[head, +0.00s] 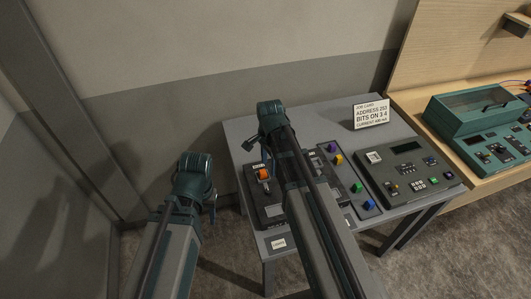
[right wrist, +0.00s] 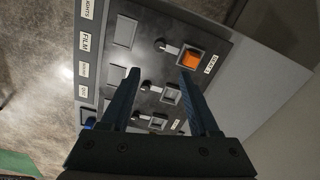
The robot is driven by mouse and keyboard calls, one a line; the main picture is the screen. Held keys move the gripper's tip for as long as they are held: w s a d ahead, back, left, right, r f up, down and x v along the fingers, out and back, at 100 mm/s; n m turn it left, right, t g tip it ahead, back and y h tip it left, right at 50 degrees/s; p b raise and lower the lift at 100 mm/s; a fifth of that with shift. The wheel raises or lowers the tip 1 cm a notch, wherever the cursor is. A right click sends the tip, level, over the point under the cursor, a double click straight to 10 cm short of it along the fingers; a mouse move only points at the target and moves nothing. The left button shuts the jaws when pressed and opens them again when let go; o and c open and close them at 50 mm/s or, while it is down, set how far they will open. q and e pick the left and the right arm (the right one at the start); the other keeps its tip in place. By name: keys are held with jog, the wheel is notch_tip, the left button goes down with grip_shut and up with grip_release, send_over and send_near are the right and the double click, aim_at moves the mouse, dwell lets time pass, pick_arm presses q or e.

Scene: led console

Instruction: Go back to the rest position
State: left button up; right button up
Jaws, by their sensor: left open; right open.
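My left arm rises at the lower left in the head view, and its gripper (head: 212,204) hangs beside the grey table's left edge, small and partly hidden. My right arm reaches across the table over the dark switch panel. Its gripper is mostly hidden in the head view. In the right wrist view my right gripper (right wrist: 161,82) has its two fingers wide apart with nothing between them. The switch panel (right wrist: 185,30) lies beyond the fingers. An orange-lit switch (right wrist: 190,60) shows by the right finger and also in the head view (head: 264,174).
The grey table (head: 245,128) carries a strip of coloured knobs (head: 350,180), a keypad console (head: 408,172) and a job card (head: 371,114). A wooden bench with a green box (head: 470,110) stands at the right. A wall is close behind and left. Floor shows between the arms.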

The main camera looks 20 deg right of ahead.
jog(key=s+a+f+n+h+b, duration=0.1)
jog(key=s+a+f+n+b, duration=1)
jog(key=n, duration=0.7)
jog(key=s+f+b, duration=0.1)
jog(key=s, duration=0.2)
jog(key=shift+s+a+f+n+b, duration=0.3)
jog(key=shift+b, duration=0.05)
